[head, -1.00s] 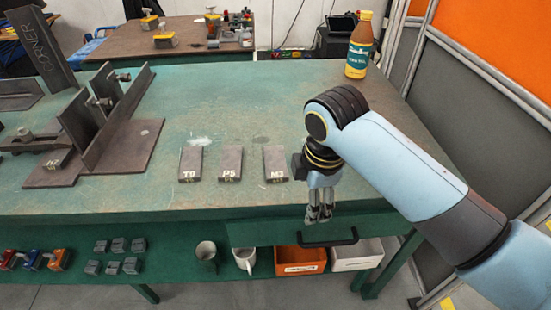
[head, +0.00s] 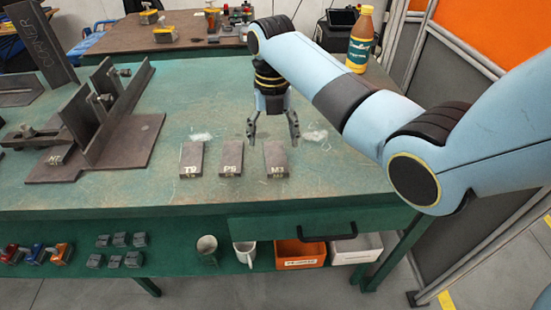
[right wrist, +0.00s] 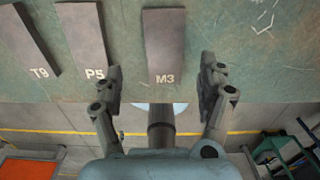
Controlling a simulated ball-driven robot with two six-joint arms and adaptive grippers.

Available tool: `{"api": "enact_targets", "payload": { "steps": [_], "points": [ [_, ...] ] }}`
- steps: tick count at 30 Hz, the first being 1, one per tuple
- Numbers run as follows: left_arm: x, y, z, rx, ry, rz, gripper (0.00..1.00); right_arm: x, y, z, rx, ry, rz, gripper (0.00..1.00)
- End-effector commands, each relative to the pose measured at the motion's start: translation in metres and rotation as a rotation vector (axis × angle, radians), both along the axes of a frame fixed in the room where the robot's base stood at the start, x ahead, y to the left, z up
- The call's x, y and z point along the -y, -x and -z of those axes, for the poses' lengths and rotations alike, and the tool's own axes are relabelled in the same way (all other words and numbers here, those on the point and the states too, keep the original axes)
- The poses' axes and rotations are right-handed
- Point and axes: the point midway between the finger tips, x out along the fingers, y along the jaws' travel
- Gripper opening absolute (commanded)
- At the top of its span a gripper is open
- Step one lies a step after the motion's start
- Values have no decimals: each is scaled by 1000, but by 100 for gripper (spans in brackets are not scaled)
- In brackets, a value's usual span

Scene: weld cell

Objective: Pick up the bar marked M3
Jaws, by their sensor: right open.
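The bar marked M3 (head: 276,160) lies flat on the green table, the rightmost of three dark bars in the head view. In the right wrist view the M3 bar (right wrist: 164,45) points away from me, its marked end nearest. My right gripper (head: 273,142) is open and empty, pointing down above the M3 bar. In the right wrist view its fingertips (right wrist: 162,72) are on either side of the bar's line, apart from it. The bars marked P5 (head: 231,160) and T9 (head: 191,160) lie to the left of M3. My left gripper does not show.
A steel fixture (head: 105,135) stands on the left of the green table (head: 200,90). A bottle (head: 360,42) stands at the back right. A drawer handle (head: 328,236), mugs and bins are below the front edge. The table behind the bars is clear.

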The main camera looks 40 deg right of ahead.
Motion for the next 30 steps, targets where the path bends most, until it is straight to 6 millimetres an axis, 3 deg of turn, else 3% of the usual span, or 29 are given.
{"api": "enact_targets", "payload": {
  "steps": [12, 20, 30],
  "points": [
    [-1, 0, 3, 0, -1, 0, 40, 2, 8, 52, -2, 0, 1, 75],
    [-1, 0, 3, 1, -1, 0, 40, 2, 8, 55, 1, 0, 1, 75],
    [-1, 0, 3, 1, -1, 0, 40, 3, 8, 55, 1, 0, 1, 33]
  ]
}}
